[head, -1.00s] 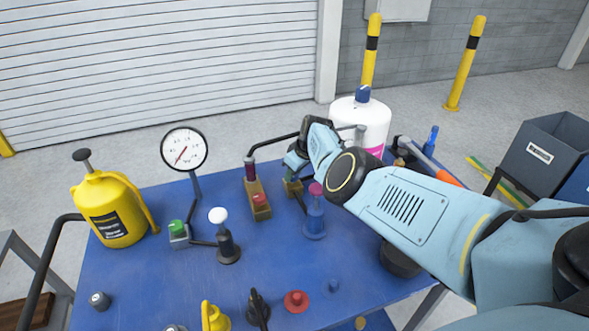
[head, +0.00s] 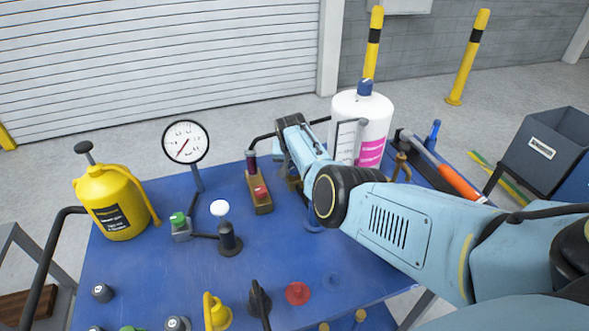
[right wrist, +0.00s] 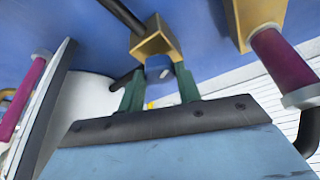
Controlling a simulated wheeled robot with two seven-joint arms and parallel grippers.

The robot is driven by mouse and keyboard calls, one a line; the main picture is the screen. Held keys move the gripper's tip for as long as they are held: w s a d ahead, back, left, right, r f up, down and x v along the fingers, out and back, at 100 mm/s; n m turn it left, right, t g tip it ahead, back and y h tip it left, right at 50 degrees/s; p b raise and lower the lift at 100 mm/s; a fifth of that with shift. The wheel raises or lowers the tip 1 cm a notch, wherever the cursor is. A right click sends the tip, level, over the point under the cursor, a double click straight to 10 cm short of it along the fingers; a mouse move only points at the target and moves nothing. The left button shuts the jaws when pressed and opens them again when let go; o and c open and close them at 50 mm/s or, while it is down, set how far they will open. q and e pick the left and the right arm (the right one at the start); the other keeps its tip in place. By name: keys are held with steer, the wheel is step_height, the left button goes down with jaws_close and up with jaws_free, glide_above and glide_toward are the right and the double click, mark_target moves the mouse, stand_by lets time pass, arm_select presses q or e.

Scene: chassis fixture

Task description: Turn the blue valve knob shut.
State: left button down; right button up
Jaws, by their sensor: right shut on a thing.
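The blue valve knob (right wrist: 158,71) shows in the right wrist view, in front of a brass valve block (right wrist: 155,45) with a dark pipe. My right gripper (right wrist: 160,84) has its two green fingers on either side of the knob and is shut on it. In the head view my right gripper (head: 287,166) reaches down at the back of the blue table (head: 150,275). There the knob is hidden behind my gripper and wrist, and only a little of the brass block (head: 294,184) shows. My left gripper is in neither view.
A brass block with a red knob (head: 260,193) stands just left of my gripper. A round gauge (head: 186,142), a white-topped post (head: 220,208) and a yellow can (head: 111,205) are further left. A white bottle (head: 371,116) stands close behind my wrist.

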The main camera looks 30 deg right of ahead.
steer(key=m+b, duration=0.2)
steer(key=m+g+b, duration=0.1)
steer(key=shift+w+a+f+h+b, duration=0.1)
steer(key=shift+f+h+b, duration=0.2)
steer(key=shift+h, duration=0.1)
steer(key=shift+r+m+g+b, duration=0.2)
steer(key=shift+m+g+b, duration=0.2)
steer(key=shift+m+b, duration=1.05)
steer(key=o, duration=1)
steer(key=shift+c, duration=0.2)
steer(key=shift+r, duration=0.1)
steer(key=shift+r, duration=0.15)
